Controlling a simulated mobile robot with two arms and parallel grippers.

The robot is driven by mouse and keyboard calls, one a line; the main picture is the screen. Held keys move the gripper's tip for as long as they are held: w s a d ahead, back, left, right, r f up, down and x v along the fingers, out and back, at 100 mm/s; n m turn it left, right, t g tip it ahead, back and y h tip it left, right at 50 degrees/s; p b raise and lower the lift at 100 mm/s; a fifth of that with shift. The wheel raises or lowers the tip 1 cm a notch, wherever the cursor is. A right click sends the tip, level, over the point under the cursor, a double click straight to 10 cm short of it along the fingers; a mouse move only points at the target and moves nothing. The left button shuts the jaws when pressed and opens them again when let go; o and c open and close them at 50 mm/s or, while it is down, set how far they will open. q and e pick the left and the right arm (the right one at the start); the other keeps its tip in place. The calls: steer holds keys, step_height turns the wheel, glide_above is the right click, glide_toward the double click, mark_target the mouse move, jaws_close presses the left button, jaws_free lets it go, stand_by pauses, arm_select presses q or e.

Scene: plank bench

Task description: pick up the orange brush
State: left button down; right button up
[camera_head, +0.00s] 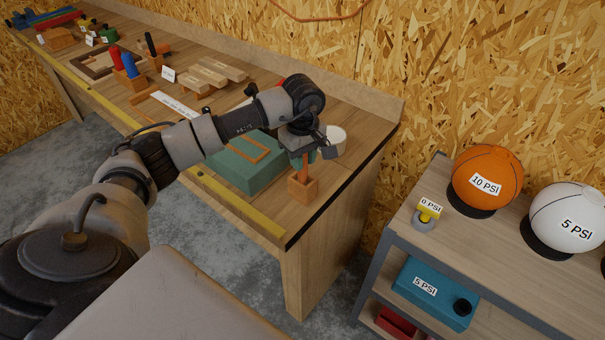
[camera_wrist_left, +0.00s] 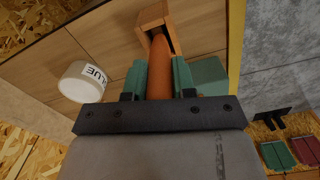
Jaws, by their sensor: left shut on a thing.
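The orange brush (camera_head: 305,168) stands roughly upright at the near right end of the plank bench. Its lower end meets the small wooden holder (camera_head: 302,190); I cannot tell how far inside it sits. My left gripper (camera_head: 304,157) is above the holder, shut on the brush. In the left wrist view the gripper's green fingers (camera_wrist_left: 159,80) press on both sides of the orange brush (camera_wrist_left: 160,68), which points toward the wooden holder (camera_wrist_left: 155,14). The gripper hides the brush's upper part. My right gripper is not in view.
A white glue cup (camera_head: 334,139) stands just behind the gripper; its label shows in the left wrist view (camera_wrist_left: 82,82). A green block (camera_head: 240,172) lies left of the holder. A shelf (camera_head: 405,235) with balls stands to the right, across a gap. Tools fill the bench's far end.

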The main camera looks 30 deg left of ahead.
arm_select(q)
step_height(320, 180, up, 9)
steer(key=b, duration=0.2)
steer(key=shift+b, duration=0.35)
steer(key=shift+r, duration=0.5)
stand_by(1.1)
